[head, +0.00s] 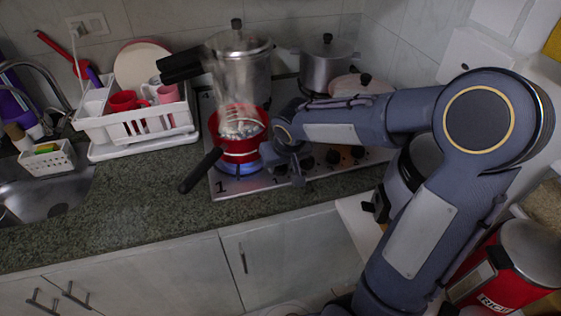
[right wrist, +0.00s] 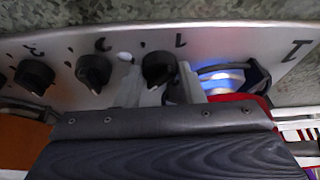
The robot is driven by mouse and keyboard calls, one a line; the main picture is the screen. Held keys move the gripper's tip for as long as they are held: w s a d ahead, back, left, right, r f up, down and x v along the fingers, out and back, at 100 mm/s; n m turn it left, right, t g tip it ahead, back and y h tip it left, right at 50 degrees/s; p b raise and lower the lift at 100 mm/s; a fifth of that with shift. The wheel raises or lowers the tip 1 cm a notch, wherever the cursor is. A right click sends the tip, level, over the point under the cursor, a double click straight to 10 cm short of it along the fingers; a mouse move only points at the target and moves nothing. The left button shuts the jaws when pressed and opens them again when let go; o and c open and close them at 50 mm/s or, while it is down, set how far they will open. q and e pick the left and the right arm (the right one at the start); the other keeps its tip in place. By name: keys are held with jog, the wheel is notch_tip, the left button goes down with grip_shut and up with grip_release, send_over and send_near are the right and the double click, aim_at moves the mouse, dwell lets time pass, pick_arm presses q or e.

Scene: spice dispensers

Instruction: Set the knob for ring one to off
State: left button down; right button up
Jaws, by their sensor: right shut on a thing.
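The ring one knob (right wrist: 158,68) is black and round, beside a "1" on the steel stove front (right wrist: 232,38) in the right wrist view. My right gripper (right wrist: 168,84) is shut on this knob. In the head view my right gripper (head: 290,168) is at the stove's front edge and largely hides the knob. A blue flame (head: 238,168) burns under a red pan (head: 240,148) on the front left ring, marked "1". The flame also shows in the right wrist view (right wrist: 222,75). My left gripper is out of view.
Other black knobs (head: 333,157) stand in a row to the right. Steam rises from the red pan, whose black handle (head: 200,170) juts over the counter. Pots (head: 326,68) stand at the back. A white dish rack (head: 140,125) is on the left.

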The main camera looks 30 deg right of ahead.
jog(key=n+p, duration=0.1)
jog(key=n+y+p, duration=0.1)
jog(key=n, duration=0.1)
jog(key=n+y+p, duration=0.1)
jog(key=n, duration=0.1)
jog(key=shift+d+r+p, duration=0.2)
jog(key=shift+d+p, duration=0.1)
jog(key=shift+p, duration=0.05)
jog(key=shift+w+d+f+n+g+y+p, duration=0.1)
jog(key=shift+n+g+y+p, duration=0.3)
jog(key=shift+n, duration=1.1)
jog(key=o, duration=1)
jog(key=v, duration=0.7)
jog(key=shift+d+r, duration=0.15)
jog(key=shift+r, duration=0.15)
